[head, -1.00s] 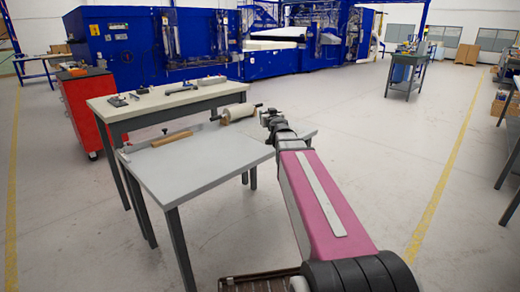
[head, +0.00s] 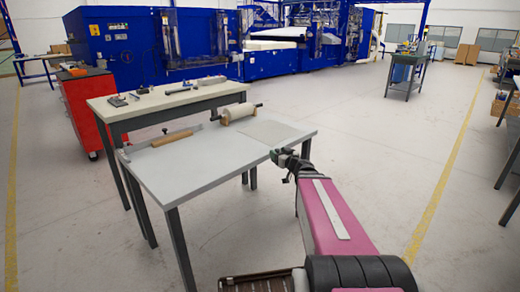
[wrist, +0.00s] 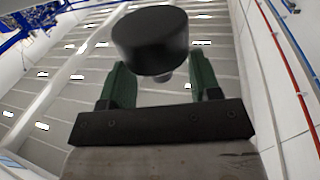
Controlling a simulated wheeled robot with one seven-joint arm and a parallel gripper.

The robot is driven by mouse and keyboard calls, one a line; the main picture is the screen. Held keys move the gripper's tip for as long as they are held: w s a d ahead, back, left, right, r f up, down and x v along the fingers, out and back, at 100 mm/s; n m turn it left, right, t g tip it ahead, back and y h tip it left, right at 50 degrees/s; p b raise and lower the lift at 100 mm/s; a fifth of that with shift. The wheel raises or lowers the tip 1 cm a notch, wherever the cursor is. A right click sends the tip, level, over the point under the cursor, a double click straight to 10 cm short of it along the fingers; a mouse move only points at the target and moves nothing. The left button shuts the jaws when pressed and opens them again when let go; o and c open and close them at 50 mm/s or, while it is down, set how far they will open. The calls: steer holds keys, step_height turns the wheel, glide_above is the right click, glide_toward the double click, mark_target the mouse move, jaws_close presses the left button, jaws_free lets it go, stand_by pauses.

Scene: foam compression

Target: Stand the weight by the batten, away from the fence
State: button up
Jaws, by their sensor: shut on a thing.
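The wooden batten (head: 171,137) lies on the grey table (head: 195,180) towards its back left. It lies close to a pale raised strip, apparently the fence (head: 143,152), along the table's left back edge. My gripper (head: 281,157) is at the table's right front edge in the head view. In the wrist view its green fingers (wrist: 162,78) are shut on the narrow stem of a black round weight (wrist: 150,38). The weight's wide body shows beyond the fingertips. In the head view the weight is too small to make out clearly.
A roller (head: 238,113) lies at the table's back edge. A thin greyish square (head: 278,131) lies flat at the right end. The table's middle and front are clear. A workbench (head: 165,100) with tools stands behind, and a red cabinet (head: 88,105) stands to its left.

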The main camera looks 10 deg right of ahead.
steer(key=shift+s+d+f, duration=0.25)
steer(key=shift+s+d, duration=0.3)
steer(key=shift+s, duration=0.05)
steer(key=shift+w, duration=0.1)
steer(key=x, duration=1.8)
steer(key=shift+d+r, duration=0.15)
steer(key=o, duration=1.3)
steer(key=shift+f, duration=0.2)
steer(key=shift+o, duration=0.2)
